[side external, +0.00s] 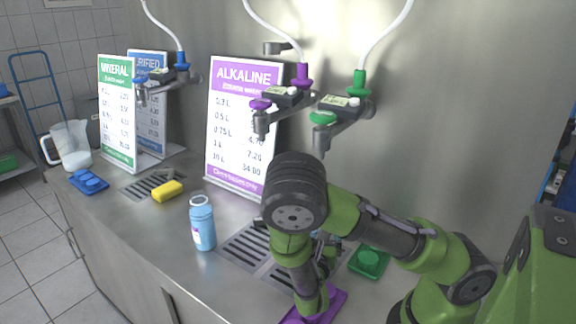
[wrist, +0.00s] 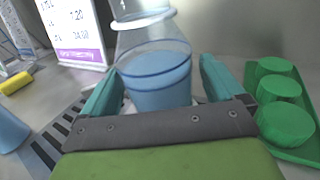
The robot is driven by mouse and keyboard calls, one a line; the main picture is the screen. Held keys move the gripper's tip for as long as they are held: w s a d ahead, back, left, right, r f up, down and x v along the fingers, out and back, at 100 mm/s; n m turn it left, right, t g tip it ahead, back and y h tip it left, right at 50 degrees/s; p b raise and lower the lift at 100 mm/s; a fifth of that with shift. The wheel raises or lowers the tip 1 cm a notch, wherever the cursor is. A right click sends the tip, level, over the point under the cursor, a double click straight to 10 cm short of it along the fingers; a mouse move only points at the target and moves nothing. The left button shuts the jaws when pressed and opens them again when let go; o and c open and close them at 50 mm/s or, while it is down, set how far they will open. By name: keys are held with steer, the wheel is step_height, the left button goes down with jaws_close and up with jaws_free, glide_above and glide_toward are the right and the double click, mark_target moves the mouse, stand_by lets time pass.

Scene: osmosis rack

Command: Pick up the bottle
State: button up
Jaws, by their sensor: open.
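A clear, see-through bottle with a blue lower part (wrist: 158,82) stands upright between the two teal fingers of my gripper (wrist: 163,88) in the wrist view. The fingers are apart, one on each side of it; I cannot tell whether either touches it. In the side external view my arm hides most of this bottle and of my gripper.
A green tray with green caps (side external: 369,262) lies right of my gripper, and a purple tray (side external: 326,304) lies at the front. Taps and price signs (side external: 242,120) stand behind.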

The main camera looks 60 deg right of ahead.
steer(key=shift+w+d, duration=0.3)
steer(key=shift+d, duration=0.3)
steer(key=c, duration=1.3)
steer(key=shift+r, duration=0.1)
